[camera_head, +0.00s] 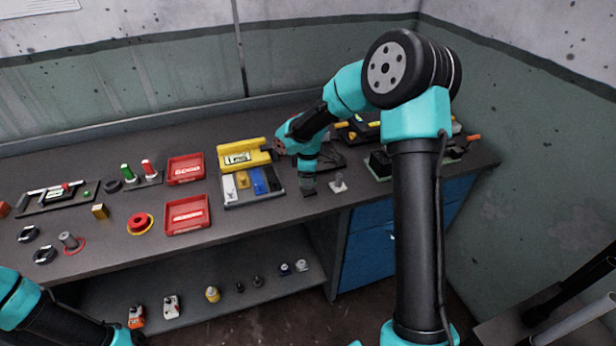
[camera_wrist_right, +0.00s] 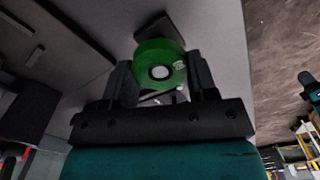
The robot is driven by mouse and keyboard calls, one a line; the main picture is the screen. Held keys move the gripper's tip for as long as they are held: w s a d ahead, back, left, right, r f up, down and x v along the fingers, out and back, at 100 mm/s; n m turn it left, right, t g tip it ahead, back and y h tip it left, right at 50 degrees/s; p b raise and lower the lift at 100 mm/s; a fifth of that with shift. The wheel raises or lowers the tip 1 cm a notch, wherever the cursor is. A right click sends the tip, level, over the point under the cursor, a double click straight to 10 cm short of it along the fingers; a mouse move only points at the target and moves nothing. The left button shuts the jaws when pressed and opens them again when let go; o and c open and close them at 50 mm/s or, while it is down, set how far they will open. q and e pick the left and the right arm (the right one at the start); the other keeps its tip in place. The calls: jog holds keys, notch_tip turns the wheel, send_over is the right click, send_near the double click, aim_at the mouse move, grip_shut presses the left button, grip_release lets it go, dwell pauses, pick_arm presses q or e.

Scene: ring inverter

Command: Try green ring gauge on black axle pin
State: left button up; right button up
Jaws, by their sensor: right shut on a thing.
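My right gripper (camera_head: 308,190) is low over the right part of the workbench, and its fingers also show in the right wrist view (camera_wrist_right: 160,80). It is shut on the green ring gauge (camera_wrist_right: 160,63), a thick green disc with a round hole; something pale shows through the hole. In the head view the gripper hides the ring. I cannot make out the black axle pin for certain; a dark square plate (camera_wrist_right: 172,28) lies behind the ring in the wrist view.
A small pale pin on a base (camera_head: 338,184) stands just right of the gripper. A grey tray with colored slots (camera_head: 252,203) and a yellow stand (camera_head: 243,152) are to its left. Two red bins (camera_head: 186,230) lie farther left. Dark equipment (camera_head: 378,163) stands to the right.

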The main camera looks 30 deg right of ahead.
jog(key=shift+r, duration=0.35)
jog(key=shift+r, duration=2.8)
jog(key=shift+r, duration=0.15)
